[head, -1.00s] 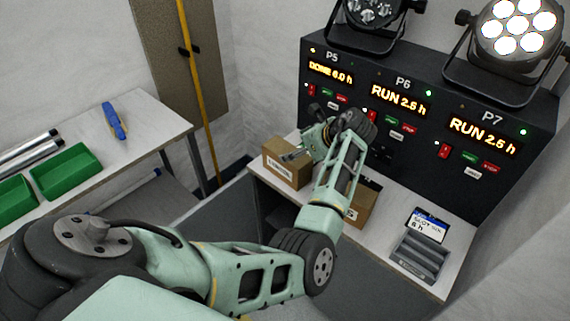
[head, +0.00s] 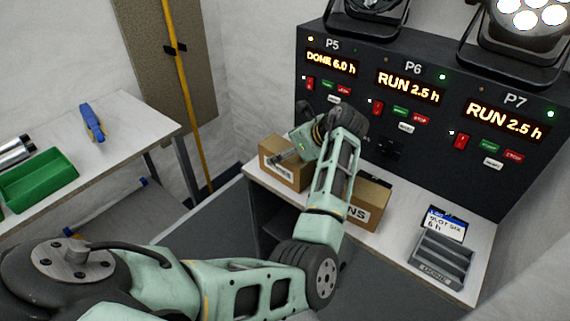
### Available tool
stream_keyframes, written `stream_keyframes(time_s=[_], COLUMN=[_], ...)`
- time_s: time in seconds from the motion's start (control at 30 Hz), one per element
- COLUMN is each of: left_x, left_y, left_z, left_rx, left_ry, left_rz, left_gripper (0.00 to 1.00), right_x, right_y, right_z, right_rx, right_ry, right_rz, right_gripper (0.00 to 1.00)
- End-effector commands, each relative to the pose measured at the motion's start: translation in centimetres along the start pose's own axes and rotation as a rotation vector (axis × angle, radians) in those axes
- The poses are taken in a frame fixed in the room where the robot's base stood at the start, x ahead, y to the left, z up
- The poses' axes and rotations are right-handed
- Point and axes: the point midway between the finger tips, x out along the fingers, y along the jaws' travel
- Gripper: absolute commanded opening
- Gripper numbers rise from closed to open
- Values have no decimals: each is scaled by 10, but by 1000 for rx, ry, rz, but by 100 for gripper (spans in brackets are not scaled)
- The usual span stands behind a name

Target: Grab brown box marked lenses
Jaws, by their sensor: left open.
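Two brown cardboard boxes stand on the white bench below the panel. The left brown box (head: 276,168) has a pale label on its front, too small and partly covered for me to read. The right brown box (head: 374,192) has a white label whose visible end reads "NS"; my arm hides the rest. My left gripper (head: 284,155) is open, with its fingers at the top of the left box. I cannot tell whether they touch it. My right gripper is not in view.
The black panel (head: 400,149) with lit displays and lamps on top stands close behind the boxes. A side table (head: 120,125) at the left holds a green bin (head: 38,182) and a blue tool (head: 92,122).

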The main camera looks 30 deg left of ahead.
Motion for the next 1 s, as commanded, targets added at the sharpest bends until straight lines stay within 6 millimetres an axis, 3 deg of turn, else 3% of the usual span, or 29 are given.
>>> stream_keyframes(time_s=[0.23,0.73,1.0], left_x=[0,0,-1], left_y=[0,0,0], left_z=[0,0,2], left_rx=[0,0,-1], left_ry=[0,0,-3], left_rz=[0,0,-1], left_gripper=[60,16,16], right_x=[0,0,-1], right_y=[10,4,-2], right_z=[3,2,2], right_rx=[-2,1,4], right_ry=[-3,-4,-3], right_rz=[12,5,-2], right_gripper=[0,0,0])
